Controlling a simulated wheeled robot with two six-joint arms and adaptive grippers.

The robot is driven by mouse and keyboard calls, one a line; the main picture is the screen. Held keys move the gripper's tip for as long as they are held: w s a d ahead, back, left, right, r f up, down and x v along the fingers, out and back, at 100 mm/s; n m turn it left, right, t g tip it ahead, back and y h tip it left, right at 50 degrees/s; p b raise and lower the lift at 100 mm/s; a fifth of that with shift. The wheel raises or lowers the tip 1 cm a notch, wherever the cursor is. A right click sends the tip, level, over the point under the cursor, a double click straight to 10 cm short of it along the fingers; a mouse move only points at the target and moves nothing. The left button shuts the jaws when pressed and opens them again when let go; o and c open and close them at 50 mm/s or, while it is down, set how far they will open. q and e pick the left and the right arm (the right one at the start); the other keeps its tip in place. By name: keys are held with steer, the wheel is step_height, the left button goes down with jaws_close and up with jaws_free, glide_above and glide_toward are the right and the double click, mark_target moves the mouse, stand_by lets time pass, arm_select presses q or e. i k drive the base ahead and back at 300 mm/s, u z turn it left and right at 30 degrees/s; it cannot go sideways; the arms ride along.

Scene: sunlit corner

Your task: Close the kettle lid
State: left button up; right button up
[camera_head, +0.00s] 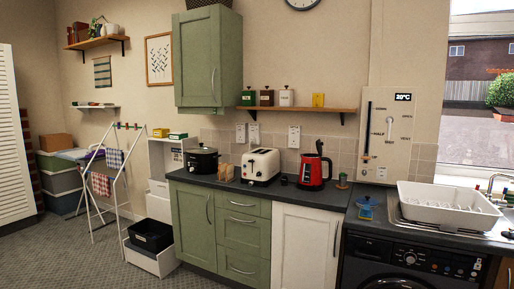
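The red kettle (312,172) stands upright on the dark worktop, to the right of the white toaster. It has a black handle on its right side. A dark piece sticks up at its top and looks like the raised lid (319,146), but it is small in this view. Neither of my grippers shows in the head view.
The white toaster (261,165) and a black slow cooker (202,160) stand left of the kettle on the worktop (285,189). A white dish rack (447,205) sits further right. A shelf (290,108) hangs above.

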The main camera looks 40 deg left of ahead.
mark_target(319, 143)
steer(key=u, duration=1.05)
steer(key=k, duration=0.4)
steer(key=z, duration=0.5)
steer(key=i, duration=0.85)
steer(key=z, duration=0.85)
steer(key=i, duration=1.15)
steer(key=u, duration=0.45)
steer(key=i, duration=0.9)
steer(key=u, duration=0.65)
